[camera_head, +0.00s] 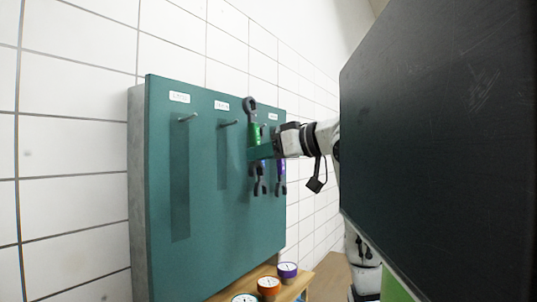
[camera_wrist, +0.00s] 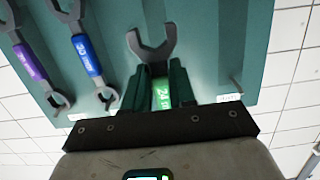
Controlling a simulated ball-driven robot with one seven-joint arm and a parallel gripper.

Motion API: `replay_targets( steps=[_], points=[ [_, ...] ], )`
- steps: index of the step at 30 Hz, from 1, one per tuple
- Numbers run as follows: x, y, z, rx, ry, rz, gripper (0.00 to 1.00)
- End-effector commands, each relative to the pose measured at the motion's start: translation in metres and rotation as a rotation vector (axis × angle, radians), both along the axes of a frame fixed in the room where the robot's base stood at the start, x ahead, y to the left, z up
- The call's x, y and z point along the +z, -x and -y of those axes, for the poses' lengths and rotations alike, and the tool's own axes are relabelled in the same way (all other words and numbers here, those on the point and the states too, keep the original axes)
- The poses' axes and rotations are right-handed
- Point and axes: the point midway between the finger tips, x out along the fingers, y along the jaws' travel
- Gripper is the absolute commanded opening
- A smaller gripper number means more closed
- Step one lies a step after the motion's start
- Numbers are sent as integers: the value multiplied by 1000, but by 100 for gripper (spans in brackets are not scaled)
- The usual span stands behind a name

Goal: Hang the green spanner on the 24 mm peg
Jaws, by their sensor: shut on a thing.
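My gripper (camera_head: 261,151) is shut on the green spanner (camera_head: 255,131) in front of the teal board. In the head view the spanner is upright, with a dark ring end at the top. The wrist view shows its green handle (camera_wrist: 163,94), marked 24, between my fingers, and its open jaw beyond them. A bare peg (camera_head: 229,123) stands on the board left of the spanner, under a white label (camera_head: 222,105). A bare peg (camera_wrist: 236,82) also shows at the right in the wrist view, apart from the spanner. The peg labels are too small to read.
The teal board (camera_head: 210,215) is against a white tiled wall. Another bare peg (camera_head: 187,117) is farther left. A blue spanner (camera_wrist: 87,55) and a purple spanner (camera_wrist: 30,64) hang close beside the held one. A wooden shelf with round gauges (camera_head: 268,286) is below. A dark panel (camera_head: 440,140) fills the right.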

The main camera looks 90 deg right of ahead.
Motion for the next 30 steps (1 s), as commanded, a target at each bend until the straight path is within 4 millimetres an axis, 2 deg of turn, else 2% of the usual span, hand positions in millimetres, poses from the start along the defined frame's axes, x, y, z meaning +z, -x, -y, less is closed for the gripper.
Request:
replay_targets(
  steps=[30],
  points=[
    [-9,-51,26,5,-6,-4,0]
  ],
)
